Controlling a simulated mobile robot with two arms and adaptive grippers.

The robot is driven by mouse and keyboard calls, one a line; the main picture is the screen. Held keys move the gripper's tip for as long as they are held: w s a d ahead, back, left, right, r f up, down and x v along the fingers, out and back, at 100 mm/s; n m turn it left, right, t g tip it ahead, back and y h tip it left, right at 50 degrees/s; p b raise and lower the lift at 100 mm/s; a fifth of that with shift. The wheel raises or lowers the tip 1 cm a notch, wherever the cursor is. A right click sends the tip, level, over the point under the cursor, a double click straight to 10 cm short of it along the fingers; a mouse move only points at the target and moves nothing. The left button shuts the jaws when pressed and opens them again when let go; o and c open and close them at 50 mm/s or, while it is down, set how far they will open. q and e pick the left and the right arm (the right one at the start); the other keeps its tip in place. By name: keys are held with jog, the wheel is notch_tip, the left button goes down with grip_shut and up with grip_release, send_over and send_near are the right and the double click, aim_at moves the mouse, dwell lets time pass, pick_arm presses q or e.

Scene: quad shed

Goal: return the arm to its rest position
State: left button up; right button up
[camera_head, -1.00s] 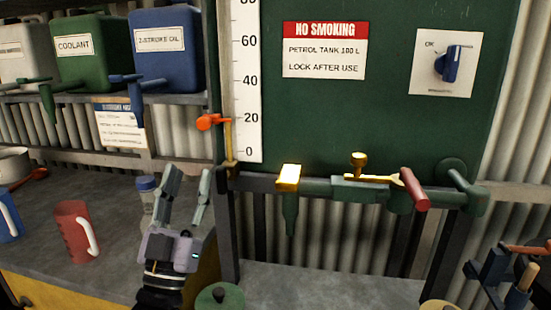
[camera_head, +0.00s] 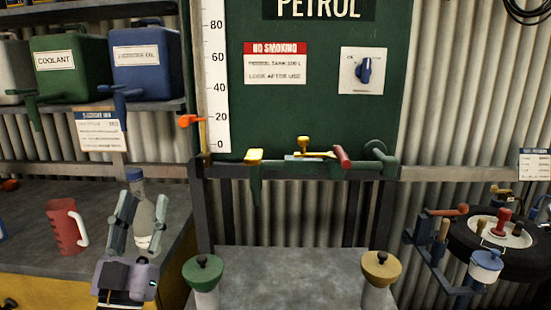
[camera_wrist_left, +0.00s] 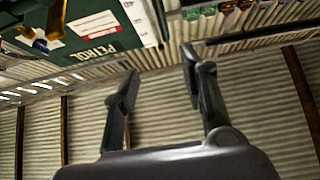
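My left gripper (camera_head: 123,222) is in the lower left of the head view, in front of the workbench. Its two fingers stand apart, pointing up, with nothing between them. In the left wrist view the same gripper (camera_wrist_left: 158,82) is open and empty, with the corrugated wall and the green petrol tank (camera_wrist_left: 88,25) beyond it. A clear bottle with a blue cap (camera_head: 146,212) stands on the bench behind the fingers and is partly hidden by them. I cannot tell any contact with it. My right gripper is not in view.
A red jug (camera_head: 65,227) stands on the bench (camera_head: 105,195) left of the gripper. Green-lidded (camera_head: 203,272) and yellow-lidded (camera_head: 381,268) containers stand below the petrol tank (camera_head: 300,125). A tool rack (camera_head: 430,250) and a tyre (camera_head: 470,235) are at right.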

pick_arm(q)
notch_tip(320, 180, down, 23)
jog(key=d+m+g, duration=0.1)
jog(key=d+g, duration=0.1)
jog(key=g, duration=0.8)
jog(key=s+f+g+y, duration=0.1)
jog(key=s+f+g, duration=1.2)
jog(key=s+f, duration=1)
jog(key=s+f+g+p, duration=0.1)
jog(key=s+f, duration=0.1)
jog(key=f, duration=1)
jog(key=s+f, duration=0.2)
jog(key=f, duration=1)
jog(key=s+a+f+g+p, duration=0.1)
jog(key=s+a+f, duration=0.2)
jog(key=s+f, duration=1)
jog(key=s, duration=0.2)
jog(key=shift+s+a+f+m, duration=0.2)
jog(key=shift+s+f+m, duration=0.1)
jog(key=shift+m, duration=0.1)
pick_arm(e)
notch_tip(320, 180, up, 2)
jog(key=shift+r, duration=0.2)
pick_arm(q)
jog(key=shift+c, duration=0.4)
